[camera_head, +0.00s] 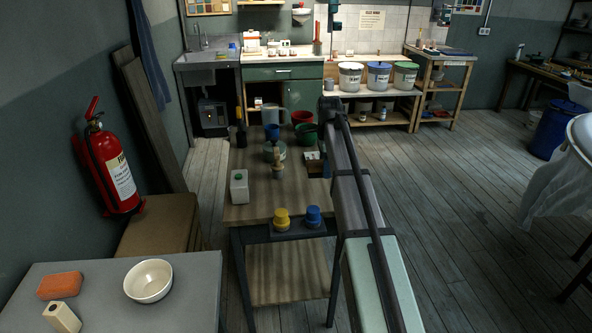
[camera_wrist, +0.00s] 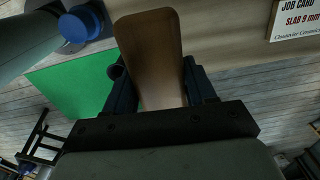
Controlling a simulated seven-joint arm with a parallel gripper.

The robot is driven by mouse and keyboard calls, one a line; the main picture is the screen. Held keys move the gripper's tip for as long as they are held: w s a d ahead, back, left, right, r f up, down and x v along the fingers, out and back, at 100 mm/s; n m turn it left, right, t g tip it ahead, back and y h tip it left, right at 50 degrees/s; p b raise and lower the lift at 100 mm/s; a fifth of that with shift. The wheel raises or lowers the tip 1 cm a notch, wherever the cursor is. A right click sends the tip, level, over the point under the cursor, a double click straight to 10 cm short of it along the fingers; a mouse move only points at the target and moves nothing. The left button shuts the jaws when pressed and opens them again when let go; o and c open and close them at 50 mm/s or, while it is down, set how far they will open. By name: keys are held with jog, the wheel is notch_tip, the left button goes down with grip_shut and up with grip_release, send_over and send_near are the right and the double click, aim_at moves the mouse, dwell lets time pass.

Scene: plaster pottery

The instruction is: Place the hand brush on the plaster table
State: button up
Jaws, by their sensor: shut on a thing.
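In the wrist view a flat, brown wooden piece with a rounded end, which looks like part of the hand brush (camera_wrist: 150,40), stands between the two dark fingers of my gripper (camera_wrist: 158,88). My gripper is shut on it. Bristles are not visible. In the head view my arm reaches away over the right side of a wooden table; my gripper and the brush cannot be made out there. A pale grey tabletop (camera_head: 196,300) at the lower left may be the plaster table; I cannot tell for sure.
A green sheet (camera_wrist: 75,85) shows below.

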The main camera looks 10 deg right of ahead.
aim_at(323, 197)
notch_tip(323, 197, down, 10)
jog(key=shift+r, duration=0.15)
dwell(0.4)
jog(key=o, duration=1.1)
notch_tip(323, 197, up, 12)
jog(key=shift+r, duration=0.1)
dwell(0.4)
